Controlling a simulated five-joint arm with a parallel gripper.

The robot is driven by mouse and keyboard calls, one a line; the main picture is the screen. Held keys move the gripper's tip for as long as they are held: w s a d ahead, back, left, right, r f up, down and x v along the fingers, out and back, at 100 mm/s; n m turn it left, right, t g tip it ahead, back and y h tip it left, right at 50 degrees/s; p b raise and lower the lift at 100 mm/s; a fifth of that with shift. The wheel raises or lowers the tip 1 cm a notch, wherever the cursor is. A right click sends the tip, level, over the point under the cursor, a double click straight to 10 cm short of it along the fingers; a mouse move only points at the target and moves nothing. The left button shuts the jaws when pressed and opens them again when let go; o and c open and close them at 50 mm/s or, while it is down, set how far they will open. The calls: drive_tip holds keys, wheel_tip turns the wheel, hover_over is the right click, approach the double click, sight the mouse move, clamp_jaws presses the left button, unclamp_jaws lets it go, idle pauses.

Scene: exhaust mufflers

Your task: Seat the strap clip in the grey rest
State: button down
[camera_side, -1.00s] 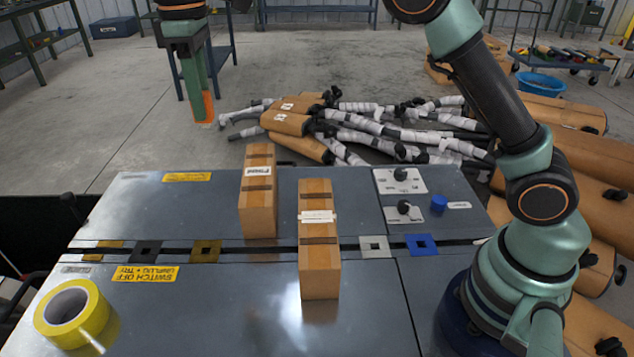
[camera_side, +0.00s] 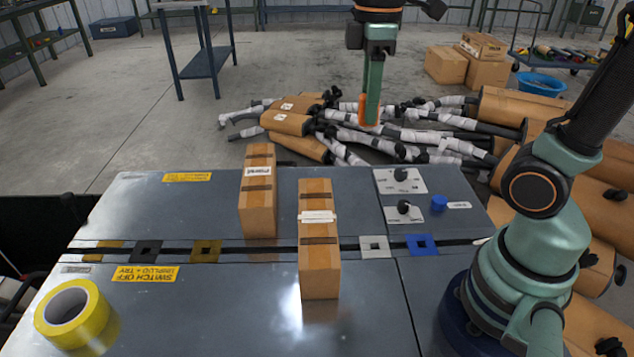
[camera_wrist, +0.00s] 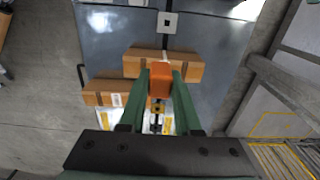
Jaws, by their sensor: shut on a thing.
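My gripper (camera_side: 372,98) hangs high beyond the bench's far edge in the side view, fingers pointing down. It is shut on an orange piece, the strap clip (camera_side: 368,112), whose lower end shows at the fingertips. In the wrist view the clip (camera_wrist: 160,79) sits between the two green fingers of my gripper (camera_wrist: 160,72). The grey rest (camera_side: 375,247) is a square plate with a dark central opening, on the bench slot right of the front carton. It also shows at the top of the wrist view (camera_wrist: 167,17), clear of the clip.
Two tall cartons, a front one (camera_side: 319,265) and a back one (camera_side: 258,215), stand near the slot left of the grey rest. A blue rest (camera_side: 421,239) is just right of it. Black (camera_side: 146,244) and brass (camera_side: 206,244) rests lie left. Yellow tape (camera_side: 60,335) lies front left.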

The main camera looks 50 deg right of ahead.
drive_tip(key=s+f, duration=0.2)
drive_tip(key=f, duration=0.8)
drive_tip(key=s+d+f, duration=0.1)
drive_tip(key=s+f, duration=0.1)
drive_tip(key=f, duration=0.8)
drive_tip(key=shift+d+f, duration=0.25)
drive_tip(key=shift+f, duration=2.85)
drive_tip(key=shift+f, duration=0.5)
drive_tip(key=c, duration=0.5)
unclamp_jaws()
drive_tip(key=shift+r, duration=0.15)
